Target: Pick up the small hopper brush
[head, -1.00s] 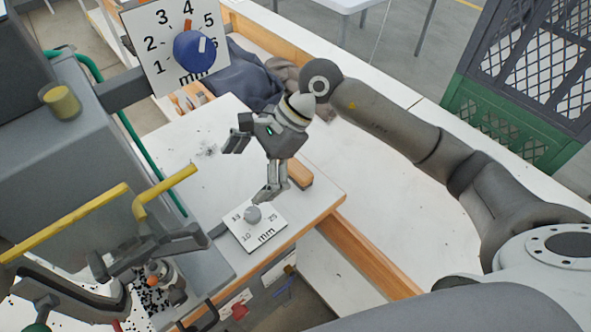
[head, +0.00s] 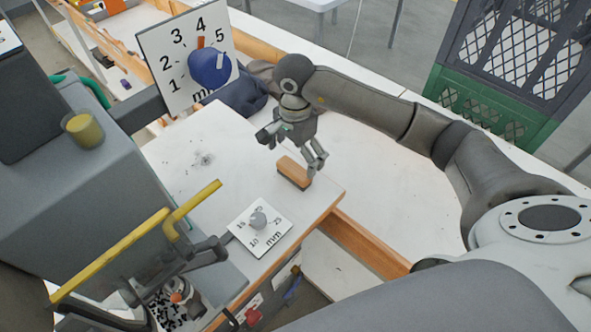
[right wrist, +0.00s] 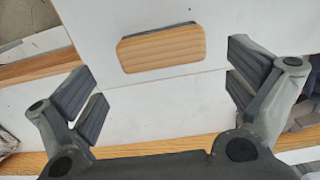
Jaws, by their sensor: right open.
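The small hopper brush (head: 294,172), a wooden block with a dark strip along one long side, lies on the white tabletop near its right edge. In the right wrist view the brush (right wrist: 160,48) lies ahead of and between the spread fingers, touching neither. My right gripper (head: 292,150) is open and empty, just above and beside the brush. It also shows in the right wrist view (right wrist: 160,88). My left gripper is at the lower left of the head view, mostly lost among dark parts and yellow bars; its jaws cannot be made out.
A white plate with a grey knob (head: 258,220) sits at the table's front edge. A larger mm dial with a blue knob (head: 209,68) stands at the back left. Yellow bars (head: 110,257) and a grey machine fill the left. A green crate (head: 485,115) is at the right.

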